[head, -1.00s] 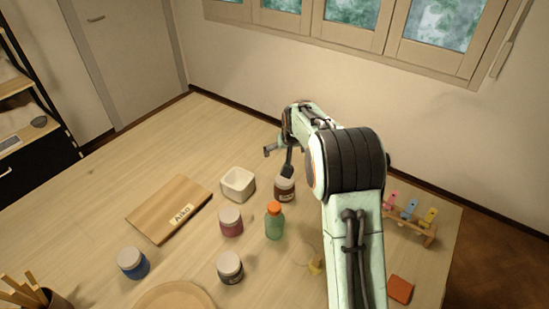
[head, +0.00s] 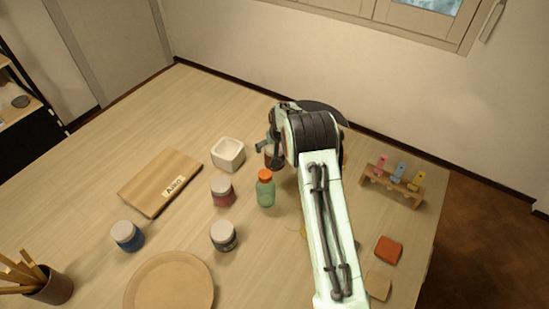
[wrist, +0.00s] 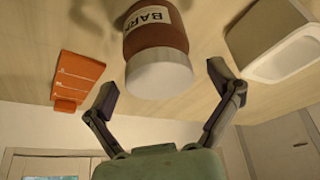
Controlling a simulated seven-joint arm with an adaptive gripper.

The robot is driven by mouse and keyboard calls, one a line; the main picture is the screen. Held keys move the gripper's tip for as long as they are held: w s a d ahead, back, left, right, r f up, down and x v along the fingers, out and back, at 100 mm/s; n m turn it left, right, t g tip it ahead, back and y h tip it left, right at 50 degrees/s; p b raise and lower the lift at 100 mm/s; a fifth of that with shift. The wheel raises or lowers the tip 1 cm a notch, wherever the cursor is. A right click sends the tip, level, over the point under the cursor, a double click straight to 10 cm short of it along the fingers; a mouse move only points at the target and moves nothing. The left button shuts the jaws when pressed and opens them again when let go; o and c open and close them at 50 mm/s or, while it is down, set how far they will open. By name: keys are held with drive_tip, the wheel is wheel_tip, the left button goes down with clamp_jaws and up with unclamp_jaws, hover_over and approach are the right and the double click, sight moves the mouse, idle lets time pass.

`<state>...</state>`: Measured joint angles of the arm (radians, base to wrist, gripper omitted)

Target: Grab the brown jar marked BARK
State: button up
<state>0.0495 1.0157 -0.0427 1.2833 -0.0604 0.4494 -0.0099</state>
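My gripper (wrist: 163,84) is open and empty. Its two fingers are spread to the left and right of the lid, and I see a gap on each side. In the head view the jar (head: 269,158) is mostly hidden behind my gripper and arm.
A white square bowl (wrist: 285,38) stands close to the jar, on the right in the wrist view. In the head view, a green bottle with orange cap (head: 265,190) and a dark red jar (head: 223,192) stand nearby.

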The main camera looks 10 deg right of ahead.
drive_tip(key=c, duration=1.1)
